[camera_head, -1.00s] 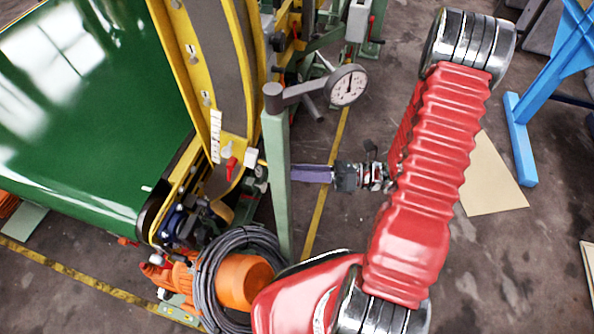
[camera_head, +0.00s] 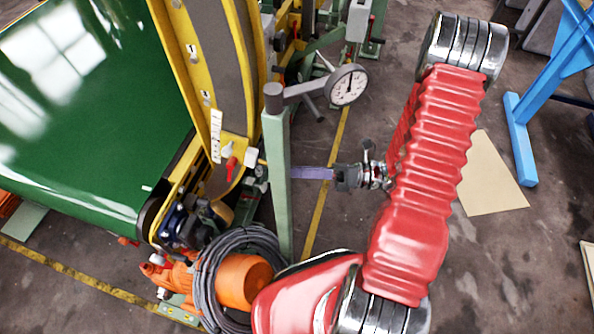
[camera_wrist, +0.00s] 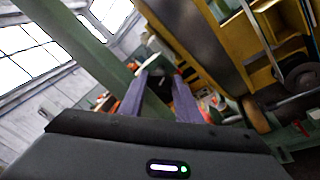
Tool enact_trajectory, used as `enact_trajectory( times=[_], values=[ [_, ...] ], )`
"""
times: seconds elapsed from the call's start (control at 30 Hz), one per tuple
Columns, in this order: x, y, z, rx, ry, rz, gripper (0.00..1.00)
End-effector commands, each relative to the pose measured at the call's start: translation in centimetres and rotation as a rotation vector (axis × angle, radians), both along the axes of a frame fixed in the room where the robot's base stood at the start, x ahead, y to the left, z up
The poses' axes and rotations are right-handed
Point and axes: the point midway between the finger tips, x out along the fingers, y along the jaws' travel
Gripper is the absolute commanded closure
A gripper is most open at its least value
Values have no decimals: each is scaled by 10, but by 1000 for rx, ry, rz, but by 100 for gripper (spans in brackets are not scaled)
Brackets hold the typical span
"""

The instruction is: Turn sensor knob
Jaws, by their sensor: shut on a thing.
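My gripper (camera_head: 297,173) reaches left from the red arm. Its purple fingers pass behind a green post (camera_head: 278,185) in the head view, so the tips are hidden there. In the head view the knob is hidden behind the post.
A round dial gauge (camera_head: 347,85) sits on an arm from the post top. The green conveyor belt (camera_head: 80,110) and yellow frame (camera_head: 235,148) stand left. Coiled grey cable (camera_head: 225,300) and an orange motor (camera_head: 243,282) are below. Floor behind my arm is fairly clear.

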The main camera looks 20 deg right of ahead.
Motion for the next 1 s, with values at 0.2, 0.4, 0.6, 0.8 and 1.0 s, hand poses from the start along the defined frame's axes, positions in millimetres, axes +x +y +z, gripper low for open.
enact_trajectory(
  times=[0.2, 0.4, 0.6, 0.8, 1.0],
  values=[
    [3, -2, -5, 95, 141, 39, 92],
    [4, -2, -6, 203, 290, 83, 92],
    [4, -1, -8, 305, 429, 126, 92],
    [5, -1, -10, 380, 534, 157, 92],
    [5, -1, -10, 424, 594, 176, 92]
  ],
)
